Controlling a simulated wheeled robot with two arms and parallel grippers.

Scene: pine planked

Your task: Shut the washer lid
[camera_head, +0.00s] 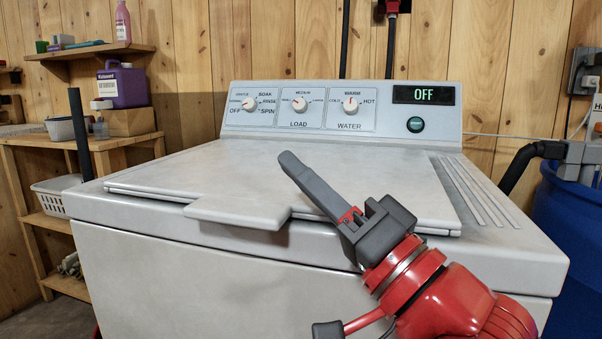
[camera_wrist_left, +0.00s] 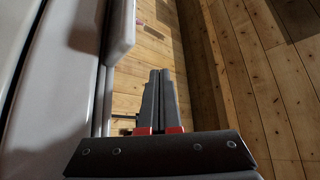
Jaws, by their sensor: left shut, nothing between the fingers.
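The washer (camera_head: 160,245) is a worn white top-loader filling the middle of the head view. Its lid (camera_head: 230,160) lies down flat, or nearly flat, over the top, with a thin dark seam along the front edge. The lid's handle tab (camera_head: 240,207) sticks out at the front.
The control panel (camera_head: 340,105) with dials and an OFF display (camera_head: 424,95) stands behind the lid. A wooden shelf unit (camera_head: 90,145) is at the left. A blue barrel (camera_head: 575,230) and dark pipes are close at the right. Plank floor shows in the wrist view.

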